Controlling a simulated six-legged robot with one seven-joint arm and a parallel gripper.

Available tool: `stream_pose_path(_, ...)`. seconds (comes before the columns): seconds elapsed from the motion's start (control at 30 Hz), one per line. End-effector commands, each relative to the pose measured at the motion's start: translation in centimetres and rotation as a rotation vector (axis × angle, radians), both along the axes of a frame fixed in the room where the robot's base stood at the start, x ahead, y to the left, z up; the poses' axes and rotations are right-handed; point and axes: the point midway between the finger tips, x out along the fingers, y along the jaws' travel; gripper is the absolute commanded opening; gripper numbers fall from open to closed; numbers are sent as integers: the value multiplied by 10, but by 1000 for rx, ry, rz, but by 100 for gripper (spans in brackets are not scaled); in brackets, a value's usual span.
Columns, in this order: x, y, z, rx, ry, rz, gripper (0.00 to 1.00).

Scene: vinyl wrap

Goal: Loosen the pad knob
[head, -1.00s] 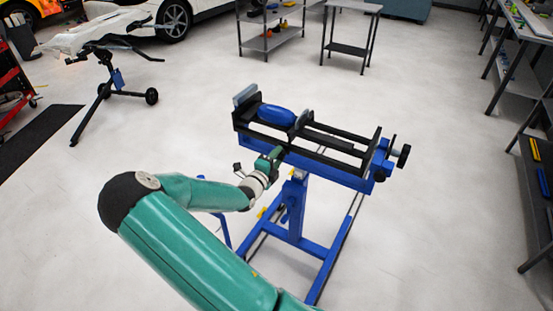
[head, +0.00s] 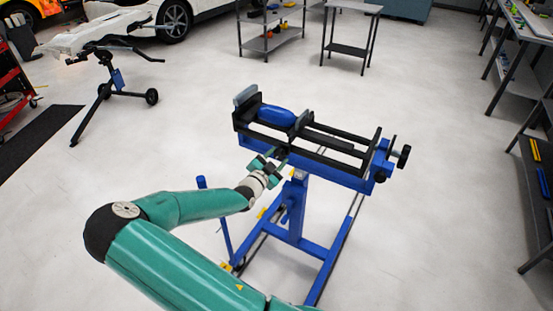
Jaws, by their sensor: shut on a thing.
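A blue and black clamping stand (head: 334,174) stands in the middle of the head view, with a blue rounded piece (head: 276,115) lying between its grey pads (head: 246,95). My gripper (head: 274,158) is at the near side of the stand's black rail. It is shut on a small dark knob (head: 281,152) at that side, and its fingers partly hide the knob. I take this to be the pad knob. Another black knob (head: 380,176) and a black end handle (head: 403,157) show at the right end of the stand, apart from my gripper.
The stand's blue base legs (head: 325,262) spread on the floor, and a blue upright bar (head: 213,215) rises just beyond my forearm. A tripod stand (head: 110,85) is at the left. Shelves (head: 510,70) line the right. Open floor lies around the stand.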

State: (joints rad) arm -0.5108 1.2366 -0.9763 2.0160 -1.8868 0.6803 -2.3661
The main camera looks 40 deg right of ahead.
Motion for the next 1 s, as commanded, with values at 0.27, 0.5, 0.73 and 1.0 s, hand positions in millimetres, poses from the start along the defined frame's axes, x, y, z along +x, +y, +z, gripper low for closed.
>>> stream_pose_path(0.27,1,2,-1,-85,241,3,20)
stream_pose_path(0.5,1,2,-1,-145,409,2,20)
stream_pose_path(0.73,2,2,0,-179,505,3,20)
stream_pose_path(1.0,2,2,0,-193,544,3,20)
